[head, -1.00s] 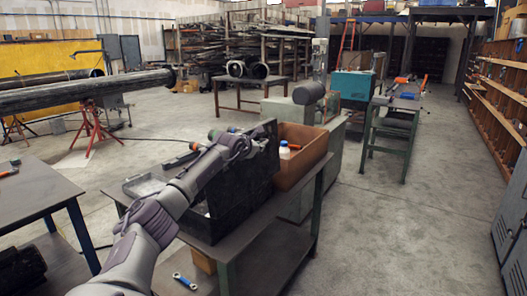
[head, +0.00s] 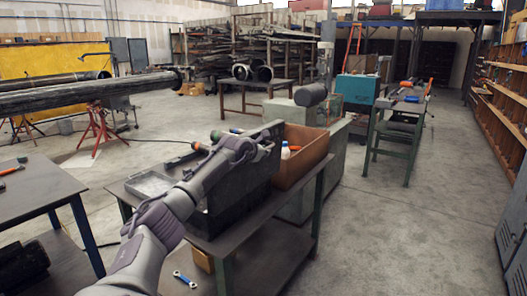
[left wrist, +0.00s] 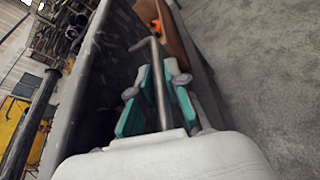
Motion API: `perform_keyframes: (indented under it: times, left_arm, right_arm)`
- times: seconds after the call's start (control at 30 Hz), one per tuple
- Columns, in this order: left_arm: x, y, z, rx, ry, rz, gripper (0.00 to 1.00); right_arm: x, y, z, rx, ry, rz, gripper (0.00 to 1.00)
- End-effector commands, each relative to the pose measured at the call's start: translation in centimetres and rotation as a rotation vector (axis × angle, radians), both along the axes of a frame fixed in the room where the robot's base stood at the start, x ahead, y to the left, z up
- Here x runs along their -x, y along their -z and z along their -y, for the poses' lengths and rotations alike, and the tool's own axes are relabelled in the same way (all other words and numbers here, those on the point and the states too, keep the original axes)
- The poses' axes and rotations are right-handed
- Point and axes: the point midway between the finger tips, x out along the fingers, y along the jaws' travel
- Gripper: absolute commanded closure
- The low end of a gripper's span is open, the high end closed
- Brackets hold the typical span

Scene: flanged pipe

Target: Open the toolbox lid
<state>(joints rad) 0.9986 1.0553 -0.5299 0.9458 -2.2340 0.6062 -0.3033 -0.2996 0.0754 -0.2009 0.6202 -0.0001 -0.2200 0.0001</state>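The black toolbox (head: 236,192) stands on the workbench (head: 262,222), with its dark lid (head: 262,168) raised upright on the side beside the brown box. My left gripper (head: 264,148) is at the upper part of the lid. In the left wrist view, the teal-padded fingers (left wrist: 158,92) lie close on both sides of a thin bent metal handle (left wrist: 160,72) and appear shut on it. My forearm hides part of the toolbox. My right gripper is out of view.
A brown open box (head: 303,158) with a white bottle stands right behind the lid. A metal tray (head: 150,184) and a screwdriver lie left of the toolbox. A blue wrench (head: 185,279) is on the lower shelf. Floor to the right is clear.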

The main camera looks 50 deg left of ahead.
Motion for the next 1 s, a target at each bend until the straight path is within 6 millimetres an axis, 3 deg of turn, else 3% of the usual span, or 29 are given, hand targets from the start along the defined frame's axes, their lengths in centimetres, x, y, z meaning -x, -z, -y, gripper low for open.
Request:
perform_keyframes:
  times: [0.03,0.1,0.57,1.0]
  left_arm:
    - [0.0,0.1,0.0,0.001,0.000,-0.002,0.73]
    - [0.0,0.1,0.0,0.001,0.000,-0.001,0.63]
    - [0.8,-0.3,0.1,-0.002,-0.001,-0.001,0.63]
    - [6.9,-2.6,2.6,-0.009,-0.002,-0.006,0.63]
  right_arm:
    - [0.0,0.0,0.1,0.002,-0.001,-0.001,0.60]
    - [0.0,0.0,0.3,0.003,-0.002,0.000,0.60]
    - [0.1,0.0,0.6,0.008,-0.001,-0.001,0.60]
    - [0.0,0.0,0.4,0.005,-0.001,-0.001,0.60]
